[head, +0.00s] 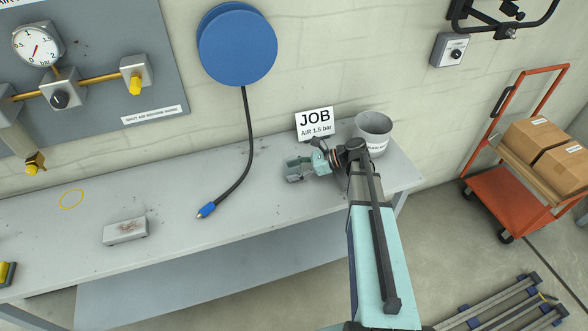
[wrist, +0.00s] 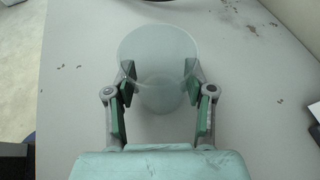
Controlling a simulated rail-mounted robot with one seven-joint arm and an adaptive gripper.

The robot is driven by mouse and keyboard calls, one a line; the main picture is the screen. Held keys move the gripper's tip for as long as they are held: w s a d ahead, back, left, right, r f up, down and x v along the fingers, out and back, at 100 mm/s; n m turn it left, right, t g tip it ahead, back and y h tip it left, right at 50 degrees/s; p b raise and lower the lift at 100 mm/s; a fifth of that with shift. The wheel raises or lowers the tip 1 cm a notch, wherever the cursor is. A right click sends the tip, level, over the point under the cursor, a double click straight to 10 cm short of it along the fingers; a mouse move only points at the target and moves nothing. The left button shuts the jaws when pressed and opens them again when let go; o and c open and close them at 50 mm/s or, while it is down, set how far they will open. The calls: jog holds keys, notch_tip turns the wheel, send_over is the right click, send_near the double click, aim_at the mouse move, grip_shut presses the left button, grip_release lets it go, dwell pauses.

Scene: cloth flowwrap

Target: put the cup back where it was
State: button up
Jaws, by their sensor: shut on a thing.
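A clear, frosted cup (wrist: 158,62) stands between the two finger pads in the wrist view, its wide rim toward the camera. My gripper (wrist: 160,95) is shut on the cup, with a pad on each side. In the head view my gripper (head: 297,170) is over the right part of the grey bench (head: 262,200), in front of the JOB sign. The cup is hard to make out there, and I cannot tell whether its base touches the bench. A yellow ring (head: 71,199) is marked on the bench at the left, with nothing standing in it.
A grey block (head: 125,231) lies on the bench between the ring and my gripper. A hose with a blue nozzle (head: 206,210) hangs onto the bench mid-way. The JOB sign (head: 314,123) and a grey bin (head: 373,126) stand behind my gripper. A valve panel (head: 150,70) is on the wall.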

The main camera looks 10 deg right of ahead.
jog(key=shift+f, duration=0.15)
jog(key=o, duration=1.3)
jog(key=shift+d, duration=0.15)
jog(key=b+v, duration=0.3)
jog(key=v, duration=0.9)
